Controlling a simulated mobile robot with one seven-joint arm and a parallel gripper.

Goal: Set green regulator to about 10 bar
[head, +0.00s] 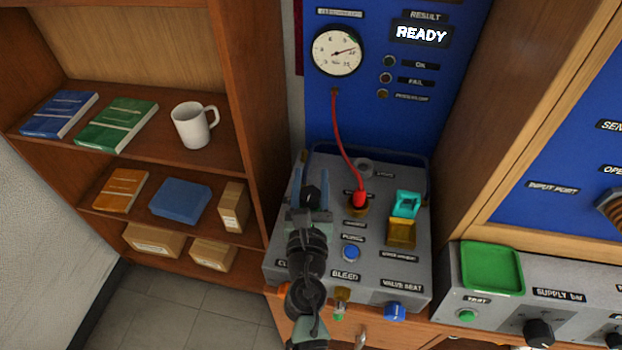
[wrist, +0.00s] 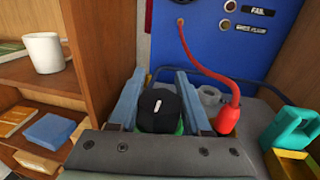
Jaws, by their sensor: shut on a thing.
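The green regulator's black knob (wrist: 158,106), with a white mark on top and green showing below it, sits between the fingers of my gripper (wrist: 163,92). My gripper is shut on the knob, one blue finger on each side. In the head view my gripper (head: 311,187) is at the left of the grey bench unit, around the dark knob, and hides most of the regulator. The round white gauge (head: 337,51) is on the blue panel above; its needle points right and slightly up. Its small numbers are hard to read. The display (head: 421,34) reads READY.
A red hose (head: 345,140) runs from below the gauge to a red fitting (head: 360,199) just right of my gripper. A teal clip (head: 405,204) stands in a yellow holder at right. A bookshelf with a white mug (head: 191,125) is at left.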

